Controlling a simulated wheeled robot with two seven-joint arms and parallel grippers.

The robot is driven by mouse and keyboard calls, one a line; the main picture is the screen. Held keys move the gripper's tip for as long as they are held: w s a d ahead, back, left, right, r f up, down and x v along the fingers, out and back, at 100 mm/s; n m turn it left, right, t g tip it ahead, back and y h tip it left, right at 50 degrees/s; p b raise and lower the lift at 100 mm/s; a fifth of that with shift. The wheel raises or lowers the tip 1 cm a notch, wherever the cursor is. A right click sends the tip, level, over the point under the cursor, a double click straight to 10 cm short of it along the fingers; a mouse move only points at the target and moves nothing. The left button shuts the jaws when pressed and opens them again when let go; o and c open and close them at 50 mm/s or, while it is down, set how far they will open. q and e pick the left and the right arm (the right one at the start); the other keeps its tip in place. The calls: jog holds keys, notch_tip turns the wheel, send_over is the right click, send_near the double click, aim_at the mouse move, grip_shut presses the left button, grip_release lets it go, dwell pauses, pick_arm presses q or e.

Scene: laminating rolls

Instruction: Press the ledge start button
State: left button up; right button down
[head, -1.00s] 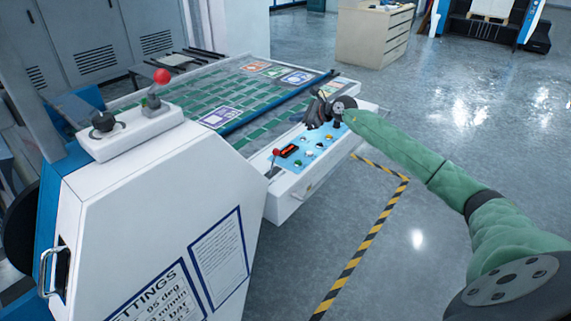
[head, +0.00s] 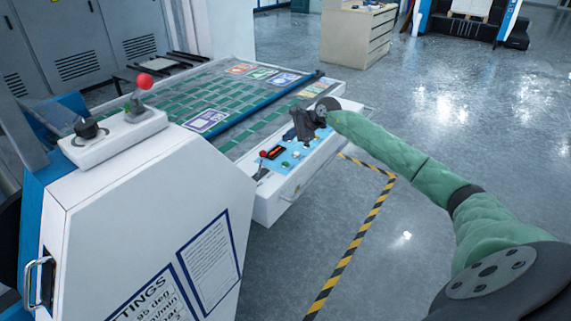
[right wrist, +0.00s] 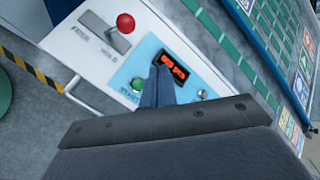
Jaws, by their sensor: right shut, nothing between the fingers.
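The ledge control panel (head: 266,166) is light blue, on the white ledge at the machine's front. A green button (right wrist: 137,83) beside lettering that reads START shows in the right wrist view. My right gripper (right wrist: 158,80) is shut and empty, its dark fingers pointing at the panel between the green button and the red-digit display (right wrist: 174,66). In the head view the right gripper (head: 302,134) is over the panel's far part and hides some of its buttons. I cannot tell whether the fingertips touch the panel. My left gripper is out of view.
A red-knobbed lever (right wrist: 125,23) stands beside the panel. Another red-knobbed lever (head: 145,81) and a black knob (head: 87,128) sit on the near white housing. The green-patterned bed (head: 185,100) lies behind the ledge. The floor right of the striped tape (head: 345,250) is clear.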

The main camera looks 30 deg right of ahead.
send_over(288, 164)
notch_tip(288, 164, down, 6)
jog(key=shift+d+r, duration=0.1)
jog(key=shift+f, duration=0.2)
jog(key=shift+f+b, duration=0.85)
jog(key=shift+f, duration=0.05)
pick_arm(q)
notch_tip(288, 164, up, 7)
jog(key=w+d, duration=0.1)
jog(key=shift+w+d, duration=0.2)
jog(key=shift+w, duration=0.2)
pick_arm(e)
jog(key=shift+f, duration=0.25)
pick_arm(q)
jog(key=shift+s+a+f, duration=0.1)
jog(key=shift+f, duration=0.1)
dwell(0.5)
jog(key=shift+b, duration=0.35)
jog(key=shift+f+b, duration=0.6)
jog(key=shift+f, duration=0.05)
pick_arm(e)
jog(key=shift+f, duration=0.4)
